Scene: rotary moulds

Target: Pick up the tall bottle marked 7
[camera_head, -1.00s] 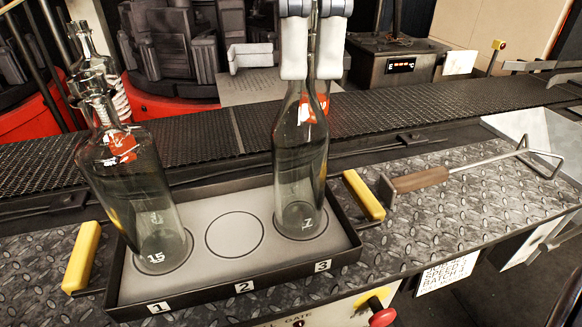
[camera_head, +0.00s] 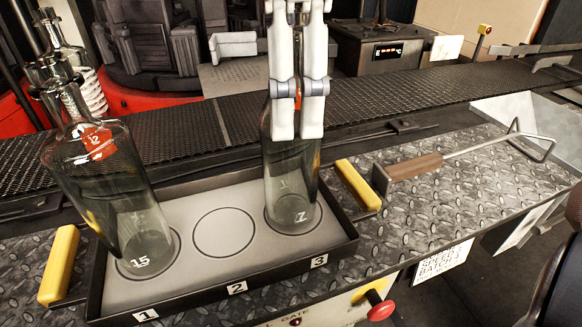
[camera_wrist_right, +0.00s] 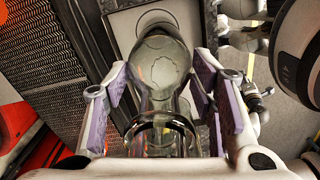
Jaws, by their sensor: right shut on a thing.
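The tall clear bottle marked 7 (camera_head: 291,190) stands upright in place 3 of the dark tray (camera_head: 225,293). Its mark reads sideways near the base. My right gripper (camera_head: 298,122) is shut on this bottle from above, with a finger on each side of its upper part, hiding the neck. In the right wrist view, the bottle (camera_wrist_right: 160,65) runs between the purple finger pads. A wider bottle marked 15 (camera_head: 110,190) stands tilted in the picture at place 1. The ring at place 2 (camera_head: 224,232) is empty. My left gripper is not in view.
The tray has yellow handles (camera_head: 59,266) at both ends. A wooden-handled metal tool (camera_head: 414,166) lies to its right on the tread plate. A conveyor belt (camera_head: 400,98) runs behind. A red button (camera_head: 381,309) sits in front.

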